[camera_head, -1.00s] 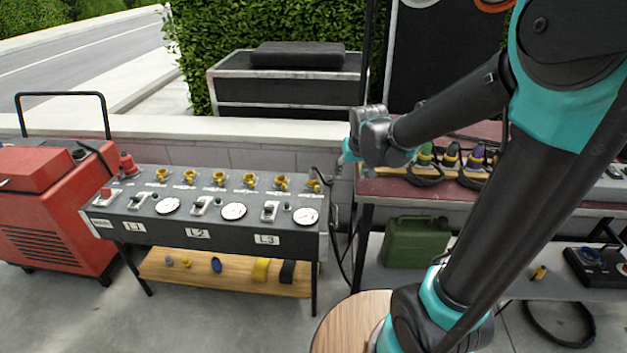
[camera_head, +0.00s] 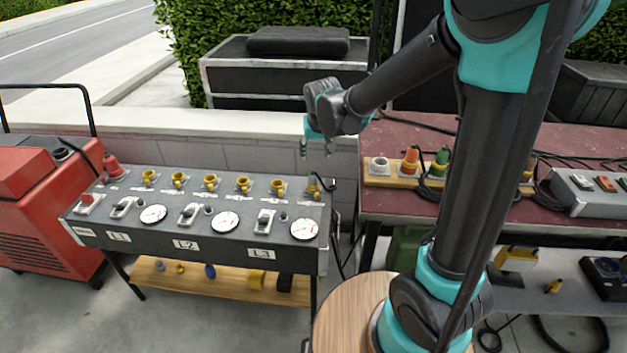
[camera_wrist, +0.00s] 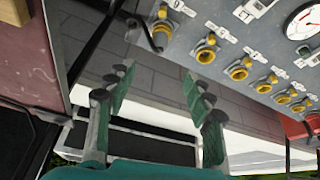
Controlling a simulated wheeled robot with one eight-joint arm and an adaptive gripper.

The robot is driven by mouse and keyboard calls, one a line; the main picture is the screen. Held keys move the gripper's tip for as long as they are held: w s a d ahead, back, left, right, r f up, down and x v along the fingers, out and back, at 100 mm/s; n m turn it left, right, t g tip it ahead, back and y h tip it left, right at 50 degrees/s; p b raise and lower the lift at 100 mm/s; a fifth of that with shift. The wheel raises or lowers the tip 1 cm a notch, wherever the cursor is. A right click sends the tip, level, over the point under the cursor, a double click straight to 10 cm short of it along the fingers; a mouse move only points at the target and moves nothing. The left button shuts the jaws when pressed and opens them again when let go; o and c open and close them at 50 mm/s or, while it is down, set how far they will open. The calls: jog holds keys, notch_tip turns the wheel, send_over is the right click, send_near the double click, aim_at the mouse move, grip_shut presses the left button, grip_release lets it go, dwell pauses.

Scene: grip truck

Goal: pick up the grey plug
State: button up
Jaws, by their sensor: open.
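The grey plug (camera_head: 378,165) appears as a pale grey socket-like piece at the left end of a wooden strip (camera_head: 372,181) on the dark red table. An orange plug (camera_head: 410,162) and a green plug (camera_head: 441,162) stand to its right. My gripper (camera_head: 316,150) is open and empty, pointing down to the left of the grey plug, near the right end of the control panel. In the wrist view my gripper (camera_wrist: 158,78) has its fingers spread with nothing between them. The grey plug does not show there.
The grey control panel (camera_head: 190,240) has several yellow sockets along its back and a black cable (camera_head: 329,185) at its right end. The dark red table (camera_head: 400,210) stands right of it. A low wall (camera_head: 235,155) runs behind. A grey power strip (camera_head: 590,195) lies further right.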

aim_at(313, 174)
jog(key=x, duration=1.7)
jog(key=shift+w+a, duration=0.1)
jog(key=shift+w, duration=0.1)
jog(key=shift+c, duration=0.5)
grip_shut()
